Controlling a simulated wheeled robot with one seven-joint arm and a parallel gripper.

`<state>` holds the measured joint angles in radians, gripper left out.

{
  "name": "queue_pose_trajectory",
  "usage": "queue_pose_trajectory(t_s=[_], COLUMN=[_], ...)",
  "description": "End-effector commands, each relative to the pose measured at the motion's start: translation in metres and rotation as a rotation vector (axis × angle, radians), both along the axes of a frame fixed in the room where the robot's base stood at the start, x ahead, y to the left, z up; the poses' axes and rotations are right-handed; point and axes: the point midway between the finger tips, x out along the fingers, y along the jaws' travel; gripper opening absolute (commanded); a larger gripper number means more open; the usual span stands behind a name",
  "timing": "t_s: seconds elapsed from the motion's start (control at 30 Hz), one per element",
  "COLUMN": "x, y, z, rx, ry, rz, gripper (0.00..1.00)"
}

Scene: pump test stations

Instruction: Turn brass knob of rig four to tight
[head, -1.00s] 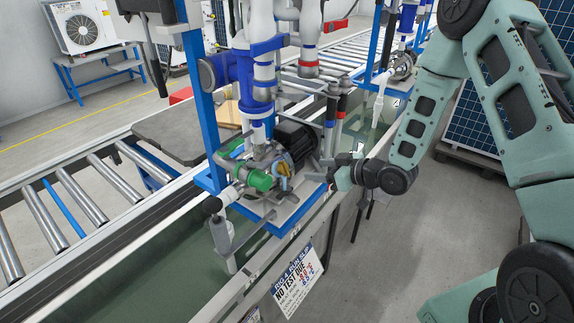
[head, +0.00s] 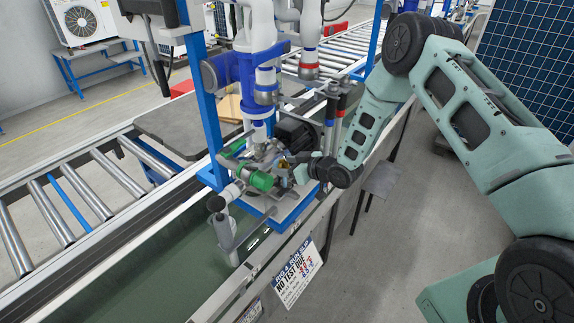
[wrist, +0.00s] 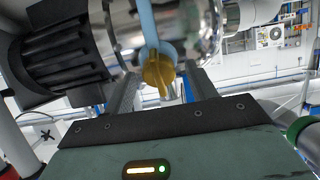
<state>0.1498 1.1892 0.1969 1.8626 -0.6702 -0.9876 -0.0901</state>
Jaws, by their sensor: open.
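The brass knob (wrist: 157,72) has a winged grip and sits below a pale blue pipe on the pump, in the middle of the wrist view. In the head view it is a small yellow spot (head: 284,163), partly hidden by my gripper. My gripper (head: 296,172) is at the pump's right side. In the wrist view its two fingers (wrist: 162,84) are apart, one on each side of the knob. Gaps seem to show between fingers and knob; contact is unclear.
The black finned motor (wrist: 68,55) is close to the left finger. A green fitting (head: 262,181) is left of my gripper. The aisle floor (head: 400,250) at right is largely clear.

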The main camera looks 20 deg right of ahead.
Motion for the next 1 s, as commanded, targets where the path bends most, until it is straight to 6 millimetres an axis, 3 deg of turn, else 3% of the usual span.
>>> queue_pose_trajectory(t_s=[0.07, 0.23, 0.67, 1.0], x=[-0.0001, -0.0001, -0.0001, 0.0008], y=[-0.0001, -0.0002, -0.0008, -0.0025], z=[0.0002, 0.0002, -0.0008, -0.0026], rx=[0.0, 0.0, 0.049, 0.23], ry=[0.0, 0.0, 0.033, 0.165], rz=[0.0, 0.0, -0.034, -0.165], gripper=[0.56, 0.11, 0.12, 0.12])
